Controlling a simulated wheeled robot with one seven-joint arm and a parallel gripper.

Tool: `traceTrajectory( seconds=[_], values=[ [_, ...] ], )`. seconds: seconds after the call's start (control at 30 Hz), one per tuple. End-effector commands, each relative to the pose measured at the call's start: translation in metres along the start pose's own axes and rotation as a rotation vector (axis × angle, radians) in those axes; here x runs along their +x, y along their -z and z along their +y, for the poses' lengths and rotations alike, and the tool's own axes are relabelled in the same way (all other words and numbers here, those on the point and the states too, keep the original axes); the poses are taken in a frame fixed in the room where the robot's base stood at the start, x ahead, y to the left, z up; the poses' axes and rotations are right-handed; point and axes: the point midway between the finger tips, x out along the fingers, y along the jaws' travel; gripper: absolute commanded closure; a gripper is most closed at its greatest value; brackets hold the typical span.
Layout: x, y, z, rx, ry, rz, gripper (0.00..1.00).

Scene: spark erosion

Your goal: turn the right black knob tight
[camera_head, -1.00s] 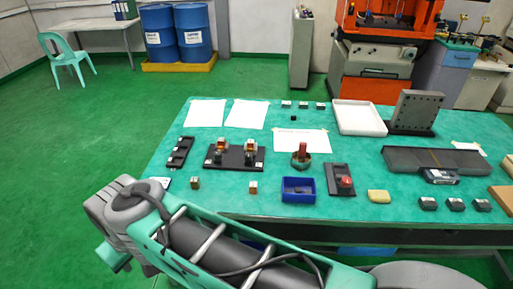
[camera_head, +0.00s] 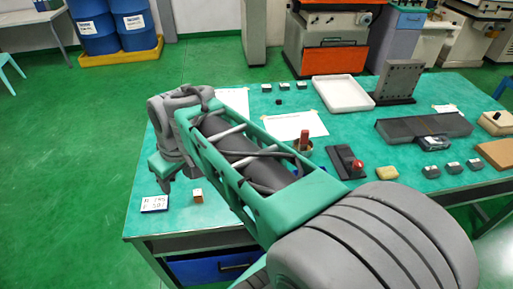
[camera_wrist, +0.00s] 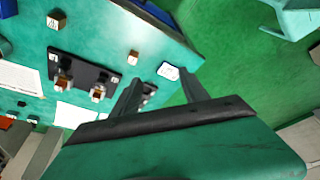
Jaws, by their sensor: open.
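The black plate (camera_wrist: 85,72) with two small fixtures shows in the wrist view, left of my fingers. One fixture (camera_wrist: 97,93) stands nearer my fingers and the other fixture (camera_wrist: 63,85) farther left. In the head view my arm hides this plate. My gripper (camera_wrist: 160,88) is open and empty, with its two fingers apart above the table, to the side of the plate. In the head view my gripper (camera_head: 166,180) hangs over the table's left end.
A label card (camera_head: 154,203) and a small block (camera_head: 197,196) lie at the table's front left. A black rack (camera_wrist: 150,91) is partly hidden behind my finger.

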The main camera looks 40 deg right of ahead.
Motion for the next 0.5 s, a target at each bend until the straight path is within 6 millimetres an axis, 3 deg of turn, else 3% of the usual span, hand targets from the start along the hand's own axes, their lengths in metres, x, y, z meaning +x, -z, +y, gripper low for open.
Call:
traceTrajectory(
  seconds=[0.1, 0.23, 0.33, 0.4, 0.5],
  values=[
    [0.017, 0.045, 0.073, -0.108, 0.054, -0.026, 0.48],
    [0.047, 0.063, 0.168, -0.253, 0.119, -0.019, 0.48],
    [0.077, 0.051, 0.245, -0.366, 0.165, 0.005, 0.48],
    [0.097, 0.032, 0.291, -0.44, 0.188, 0.028, 0.48],
    [0.119, 0.002, 0.338, -0.528, 0.209, 0.06, 0.48]
  ],
)
